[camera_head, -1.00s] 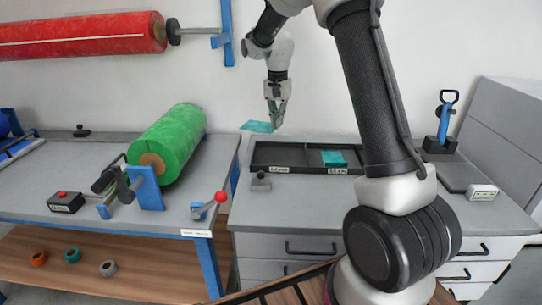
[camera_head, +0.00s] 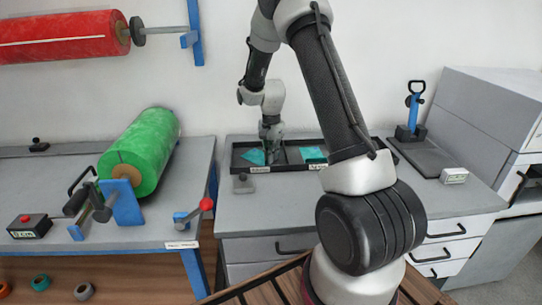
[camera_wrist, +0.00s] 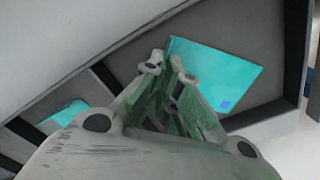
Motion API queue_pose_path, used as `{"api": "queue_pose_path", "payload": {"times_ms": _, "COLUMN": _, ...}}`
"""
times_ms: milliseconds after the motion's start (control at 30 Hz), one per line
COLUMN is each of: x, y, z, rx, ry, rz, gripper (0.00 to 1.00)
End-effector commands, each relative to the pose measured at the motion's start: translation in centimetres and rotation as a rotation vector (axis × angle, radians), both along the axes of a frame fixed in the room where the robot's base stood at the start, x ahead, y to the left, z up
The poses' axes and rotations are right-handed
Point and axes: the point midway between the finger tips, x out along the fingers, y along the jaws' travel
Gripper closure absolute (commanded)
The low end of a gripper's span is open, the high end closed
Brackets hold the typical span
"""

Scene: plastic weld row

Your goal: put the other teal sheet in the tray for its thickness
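A black divided tray (camera_head: 281,168) stands on the grey worktop near the wall. One teal sheet (camera_head: 253,156) is in its left compartment, close over or on the floor; I cannot tell which. It shows in the wrist view (camera_wrist: 225,80) with a small blue patch near one corner. My gripper (camera_head: 270,155) reaches down at the left compartment. In the wrist view its fingertips (camera_wrist: 166,62) are nearly together at this sheet's edge and appear shut on it. A second teal sheet (camera_head: 313,154) lies in the neighbouring compartment and shows in the wrist view (camera_wrist: 62,113). Small front labels are unreadable.
My arm hides the tray's right part. A small grey block (camera_head: 243,184) stands before the tray. A blue-handled press (camera_head: 413,112) stands at the right. A green roll (camera_head: 143,152) lies on the left bench, with a red-knobbed lever (camera_head: 196,211) at its edge.

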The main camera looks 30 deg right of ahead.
Motion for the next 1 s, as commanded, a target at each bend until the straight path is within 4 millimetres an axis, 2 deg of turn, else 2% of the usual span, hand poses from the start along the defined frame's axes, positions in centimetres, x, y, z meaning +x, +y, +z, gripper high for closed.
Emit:
{"api": "queue_pose_path", "payload": {"times_ms": 300, "x": 0.1, "y": 0.0, "z": -0.3, "rx": -0.001, "ry": -0.001, "rz": 0.001, "gripper": 1.0}}
{"api": "queue_pose_path", "payload": {"times_ms": 467, "x": 0.1, "y": 0.0, "z": -0.3, "rx": -0.001, "ry": -0.001, "rz": 0.001, "gripper": 0.73}}
{"api": "queue_pose_path", "payload": {"times_ms": 800, "x": 0.1, "y": 0.0, "z": 0.0, "rx": 0.0, "ry": -0.002, "rz": 0.001, "gripper": 0.73}}
{"api": "queue_pose_path", "payload": {"times_ms": 867, "x": 0.1, "y": 0.0, "z": 0.5, "rx": -0.001, "ry": -0.004, "rz": 0.001, "gripper": 0.73}}
{"api": "queue_pose_path", "payload": {"times_ms": 1000, "x": 0.2, "y": 0.0, "z": 2.9, "rx": -0.001, "ry": -0.006, "rz": 0.001, "gripper": 0.73}}
